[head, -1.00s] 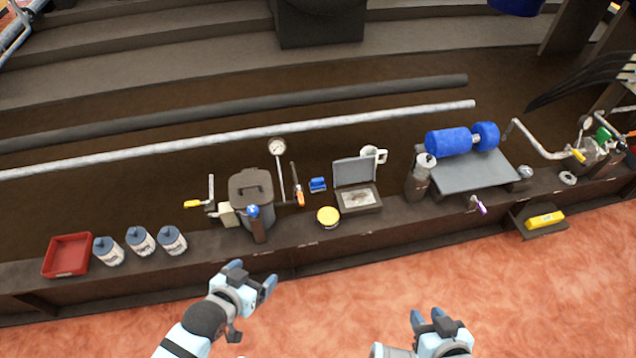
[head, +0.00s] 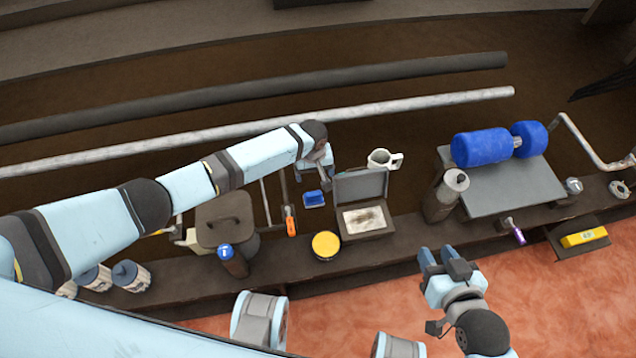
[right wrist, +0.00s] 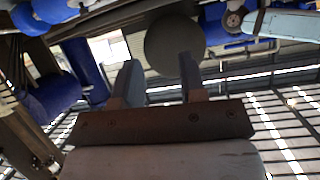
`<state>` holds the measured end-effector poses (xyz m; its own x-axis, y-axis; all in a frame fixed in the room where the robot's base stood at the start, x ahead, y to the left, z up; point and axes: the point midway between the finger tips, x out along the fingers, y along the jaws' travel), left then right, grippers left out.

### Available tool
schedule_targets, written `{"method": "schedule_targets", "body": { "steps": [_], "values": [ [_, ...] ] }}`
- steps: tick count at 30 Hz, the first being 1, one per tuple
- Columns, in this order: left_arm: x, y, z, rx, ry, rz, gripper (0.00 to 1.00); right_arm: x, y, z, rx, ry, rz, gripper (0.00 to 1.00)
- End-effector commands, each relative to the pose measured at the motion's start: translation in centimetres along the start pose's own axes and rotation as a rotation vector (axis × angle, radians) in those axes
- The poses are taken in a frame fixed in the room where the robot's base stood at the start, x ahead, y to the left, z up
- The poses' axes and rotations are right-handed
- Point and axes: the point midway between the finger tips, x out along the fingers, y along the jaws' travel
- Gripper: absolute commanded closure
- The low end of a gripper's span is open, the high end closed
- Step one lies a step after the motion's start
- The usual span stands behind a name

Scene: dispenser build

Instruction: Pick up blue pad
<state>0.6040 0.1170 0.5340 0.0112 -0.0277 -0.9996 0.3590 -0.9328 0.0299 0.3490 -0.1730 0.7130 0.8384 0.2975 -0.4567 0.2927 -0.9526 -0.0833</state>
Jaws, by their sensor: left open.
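The blue pad (head: 314,199) is a small block on the dark ledge, left of the open grey box. My left gripper (head: 312,178) is open and reaches over the ledge from the left, just behind and above the pad in the picture. Its fingers point down, and I cannot tell whether they touch the pad. My right gripper (head: 436,256) is in front of the ledge, over the reddish floor. It also shows in the right wrist view (right wrist: 158,75), with its fingers apart and nothing between them.
Close around the pad are an orange-handled tool (head: 290,222), a yellow-lidded tin (head: 326,244), the open box (head: 361,186) and a white mug (head: 383,158). A lidded dark pot (head: 224,220) stands left. A grey bottle (head: 444,197) and blue roller (head: 481,148) are right.

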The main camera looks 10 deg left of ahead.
Motion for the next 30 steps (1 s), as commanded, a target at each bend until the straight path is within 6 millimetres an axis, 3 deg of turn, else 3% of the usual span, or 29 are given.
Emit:
{"method": "schedule_targets", "body": {
  "steps": [6, 8, 12, 25, 30],
  "values": [
    [1.6, -0.6, -0.8, -0.032, -0.006, -0.037, 0.15, 0.4, -0.6, 1.5, 0.015, 0.016, -0.017, 0.62],
    [2.6, -0.6, -0.8, -0.031, -0.006, -0.036, 0.15, 0.6, -0.9, 1.1, 0.02, 0.055, -0.028, 0.62],
    [3.9, -0.6, -0.8, -0.031, -0.004, -0.034, 0.15, 0.7, -2.0, -3.5, 0.019, 0.226, -0.076, 0.62],
    [8.9, -0.8, -0.8, -0.029, -0.004, -0.032, 0.15, -1.6, -5.7, -10.7, 0.085, 0.65, -0.246, 0.62],
    [9.8, -0.8, -0.8, -0.029, -0.004, -0.032, 0.15, -0.2, -5.5, -8.6, 0.078, 0.548, -0.246, 0.62]
  ]
}}
